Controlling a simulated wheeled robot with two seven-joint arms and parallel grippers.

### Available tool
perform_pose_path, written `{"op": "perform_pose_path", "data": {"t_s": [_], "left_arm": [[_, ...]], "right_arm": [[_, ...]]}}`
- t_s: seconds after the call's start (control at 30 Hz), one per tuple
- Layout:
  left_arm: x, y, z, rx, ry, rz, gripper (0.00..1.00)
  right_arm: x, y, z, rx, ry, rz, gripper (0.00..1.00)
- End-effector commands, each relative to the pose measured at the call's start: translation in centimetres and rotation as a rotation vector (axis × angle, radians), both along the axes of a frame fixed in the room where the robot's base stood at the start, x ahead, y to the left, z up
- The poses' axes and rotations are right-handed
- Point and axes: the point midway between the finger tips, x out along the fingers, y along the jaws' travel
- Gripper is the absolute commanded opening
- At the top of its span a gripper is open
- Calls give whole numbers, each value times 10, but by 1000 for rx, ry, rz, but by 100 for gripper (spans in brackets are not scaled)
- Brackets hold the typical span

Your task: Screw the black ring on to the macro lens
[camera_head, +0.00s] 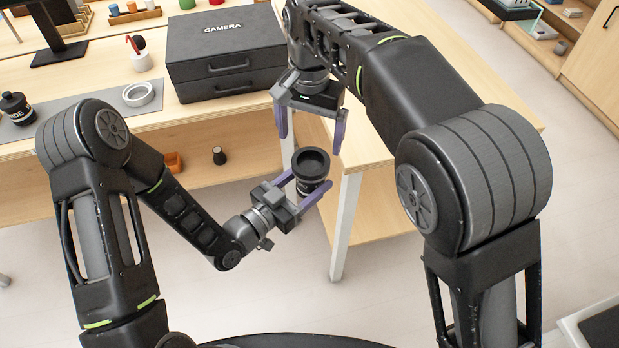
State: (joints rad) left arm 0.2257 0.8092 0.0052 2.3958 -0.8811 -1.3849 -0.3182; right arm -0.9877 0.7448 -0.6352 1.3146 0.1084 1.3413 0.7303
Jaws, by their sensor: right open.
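The black macro lens (312,184) is held upright in front of the table's right end. Its top ends in a wide, dark, hollow black ring (311,160). I cannot tell whether the ring is seated or only resting on the lens. My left gripper (308,182) is shut on the lens, with purple fingers on either side of its body. My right gripper (311,140) points down just above the ring. Its purple fingers are spread wide and empty, one on each side above the ring. Any markings on the lens are hidden.
A grey mat (70,118) on the wooden table bears a black lens marked "IDE" (17,108) and a pale ring (139,94). A dark CAMERA case (225,50) stands behind. The table leg (344,225) is close to the held lens. Floor in front is clear.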

Motion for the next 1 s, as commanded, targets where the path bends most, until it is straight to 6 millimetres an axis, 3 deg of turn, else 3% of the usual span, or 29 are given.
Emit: {"op": "perform_pose_path", "data": {"t_s": [0.2, 0.43, 0.6, 1.0], "left_arm": [[0, 0, 1, -1, -3, 0, 0], [0, 0, 1, -1, -3, 0, 0], [0, 0, 1, -1, -3, 0, 0], [0, 0, 1, -1, -3, 0, 0]], "right_arm": [[-1, -1, 10, -5, -2, 506, 93], [-3, -2, 13, -10, 7, 910, 93], [-4, -2, 13, -9, 11, 1026, 93], [-4, -2, 11, -10, 11, 1035, 93]]}}
